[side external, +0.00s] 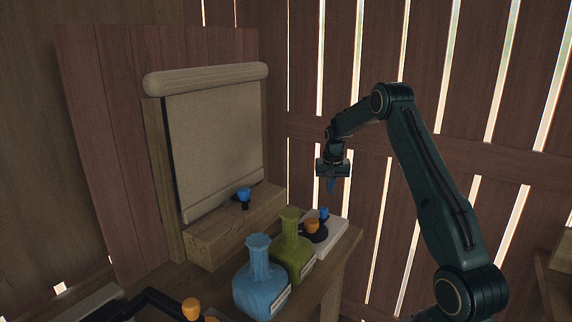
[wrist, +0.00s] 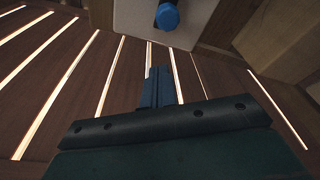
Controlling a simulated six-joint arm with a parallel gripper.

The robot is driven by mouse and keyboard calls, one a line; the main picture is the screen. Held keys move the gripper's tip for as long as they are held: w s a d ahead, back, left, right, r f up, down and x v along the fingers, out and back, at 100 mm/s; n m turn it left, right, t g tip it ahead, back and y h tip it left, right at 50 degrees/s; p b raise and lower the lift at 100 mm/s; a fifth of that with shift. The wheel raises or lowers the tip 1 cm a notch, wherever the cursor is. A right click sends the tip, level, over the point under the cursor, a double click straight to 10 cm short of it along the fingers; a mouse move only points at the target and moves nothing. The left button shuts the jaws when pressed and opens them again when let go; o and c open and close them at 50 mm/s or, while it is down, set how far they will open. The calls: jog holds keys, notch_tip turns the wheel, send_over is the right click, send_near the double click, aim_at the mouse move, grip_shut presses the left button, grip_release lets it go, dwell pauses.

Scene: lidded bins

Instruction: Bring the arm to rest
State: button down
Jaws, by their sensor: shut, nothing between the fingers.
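My gripper (side external: 331,185) hangs in the air, pointing down, above and a little right of the white block at the table's right end. Its fingers are together with nothing between them. In the wrist view the closed fingers (wrist: 158,85) show at the middle, with slatted wall behind them. My arm is bent, with the elbow high.
A blue bottle (side external: 260,283) and a green bottle (side external: 292,250) stand on the wooden table (side external: 338,275). The white block (side external: 335,235) bears a blue knob (wrist: 167,16), with an orange knob (side external: 312,226) beside it. Another blue knob (side external: 244,194) is on the wooden ledge (side external: 215,238).

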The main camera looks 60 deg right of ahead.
jog(key=shift+r, duration=0.45)
jog(key=shift+r, duration=0.1)
jog(key=s+a+r+n+t, duration=0.1)
jog(key=s+a+r+n, duration=0.15)
jog(key=a+r, duration=0.8)
jog(key=s+a+r+n+t, duration=0.1)
jog(key=a+r+n, duration=0.2)
jog(key=a+r, duration=0.7)
jog(key=s+a+f+n+t+y, duration=0.2)
jog(key=s+a+n, duration=0.4)
jog(key=s+a, duration=1.5)
